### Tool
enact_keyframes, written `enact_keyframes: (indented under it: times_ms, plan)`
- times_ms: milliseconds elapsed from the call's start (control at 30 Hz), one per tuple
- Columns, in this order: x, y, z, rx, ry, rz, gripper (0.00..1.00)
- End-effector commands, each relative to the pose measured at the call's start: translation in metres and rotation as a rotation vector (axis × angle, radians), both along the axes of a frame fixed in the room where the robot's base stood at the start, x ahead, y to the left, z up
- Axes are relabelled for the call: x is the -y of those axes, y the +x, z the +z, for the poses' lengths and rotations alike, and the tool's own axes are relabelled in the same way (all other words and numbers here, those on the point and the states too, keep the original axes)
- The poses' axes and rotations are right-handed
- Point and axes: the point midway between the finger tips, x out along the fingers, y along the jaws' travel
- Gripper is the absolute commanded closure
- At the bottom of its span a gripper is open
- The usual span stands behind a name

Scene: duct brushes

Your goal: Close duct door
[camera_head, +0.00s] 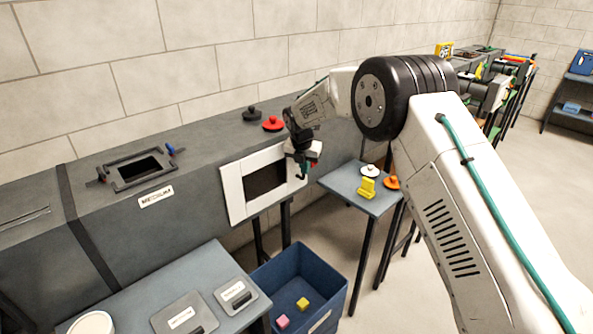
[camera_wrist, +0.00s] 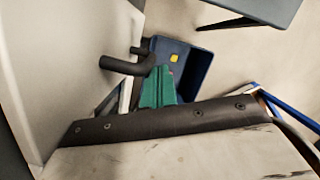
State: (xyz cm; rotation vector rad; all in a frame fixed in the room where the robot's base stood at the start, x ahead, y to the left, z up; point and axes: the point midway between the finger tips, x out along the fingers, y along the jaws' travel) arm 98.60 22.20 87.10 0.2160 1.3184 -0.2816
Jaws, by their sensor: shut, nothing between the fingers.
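The duct's front face has a white frame (camera_head: 232,194) around a dark rectangular opening (camera_head: 266,180). My gripper (camera_head: 309,163) is at the right side of this frame, with its green fingers pointing down. In the wrist view the green fingers (camera_wrist: 157,88) are together and hold nothing. A pale panel (camera_wrist: 60,60) fills the left of that view, and a dark bent handle (camera_wrist: 122,65) sticks out beside the fingers. Whether the fingers touch the handle is unclear. My gripper partly hides the frame's right edge in the head view, and the door's exact angle cannot be told.
A blue bin (camera_head: 335,291) with small blocks stands below the opening. A small table (camera_head: 338,184) with a yellow piece (camera_head: 367,188) is at right. A grey table (camera_head: 196,268) is at front left. A red knobbed disc (camera_head: 273,124) lies on the duct.

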Motion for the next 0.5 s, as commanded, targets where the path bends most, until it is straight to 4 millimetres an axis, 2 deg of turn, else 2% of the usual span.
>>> enact_keyframes:
  times_ms: [500]
  plan:
    - [0.0025, 0.0070, 0.0042, 0.017, 0.008, -0.007, 1.00]
